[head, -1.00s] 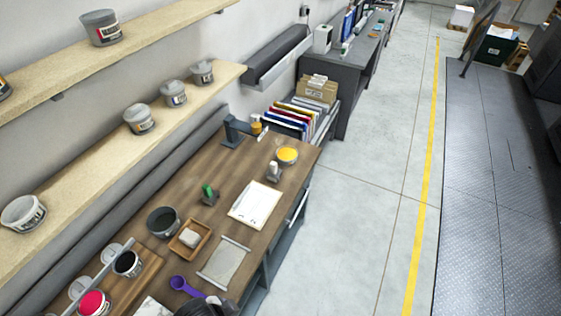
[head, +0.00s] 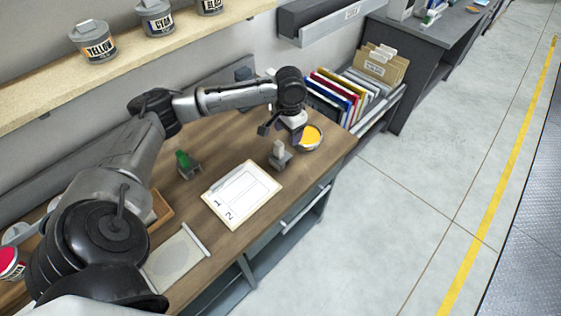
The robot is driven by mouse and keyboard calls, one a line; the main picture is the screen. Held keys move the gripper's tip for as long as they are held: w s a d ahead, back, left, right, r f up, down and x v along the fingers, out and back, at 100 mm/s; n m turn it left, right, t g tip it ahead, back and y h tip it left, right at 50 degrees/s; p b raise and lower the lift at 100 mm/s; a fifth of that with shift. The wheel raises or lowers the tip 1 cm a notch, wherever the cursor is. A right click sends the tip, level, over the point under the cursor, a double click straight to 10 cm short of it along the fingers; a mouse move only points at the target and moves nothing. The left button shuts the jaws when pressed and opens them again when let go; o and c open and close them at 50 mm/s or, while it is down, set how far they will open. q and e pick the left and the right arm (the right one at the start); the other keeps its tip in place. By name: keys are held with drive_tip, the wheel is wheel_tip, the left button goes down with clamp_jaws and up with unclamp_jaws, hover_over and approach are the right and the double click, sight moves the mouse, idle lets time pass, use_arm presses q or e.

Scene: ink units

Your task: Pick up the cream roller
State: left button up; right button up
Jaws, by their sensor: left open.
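The cream roller (head: 279,149) stands upright in a small grey holder on the wooden bench, between the numbered sheet and the dish of yellow ink. My left gripper (head: 281,131) reaches in over the bench from the left. It is open and empty, above and just behind the cream roller, apart from it as far as I can tell. Its far finger is close to the yellow ink dish in the picture. My right gripper is not in view.
A green roller (head: 184,160) stands in another holder to the left. A white sheet (head: 242,194) marked 1 and 2 lies in front. The yellow ink dish (head: 311,137) is close on the right. Upright folders (head: 333,92) stand beyond the bench. Ink tins line the shelf (head: 130,68).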

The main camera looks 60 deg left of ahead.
sight(281, 142)
use_arm(q)
drive_tip(key=a, duration=0.2)
drive_tip(key=a+r+n+b, duration=0.1)
drive_tip(key=shift+s, duration=0.25)
drive_tip(key=shift+a+f, duration=0.15)
drive_tip(key=shift+a, duration=0.1)
wheel_tip(281, 142, down, 7)
drive_tip(key=shift+f+b, duration=0.1)
drive_tip(key=shift+b, duration=0.35)
drive_tip(key=shift+a+f+b, duration=0.15)
drive_tip(key=shift+f+b, duration=0.2)
drive_tip(key=shift+f, duration=2.35)
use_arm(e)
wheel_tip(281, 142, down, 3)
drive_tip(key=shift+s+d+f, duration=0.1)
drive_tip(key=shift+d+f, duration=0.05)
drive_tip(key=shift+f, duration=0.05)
use_arm(q)
drive_tip(key=shift+c, duration=1.4)
drive_tip(key=c, duration=0.7)
drive_tip(key=shift+c, duration=0.2)
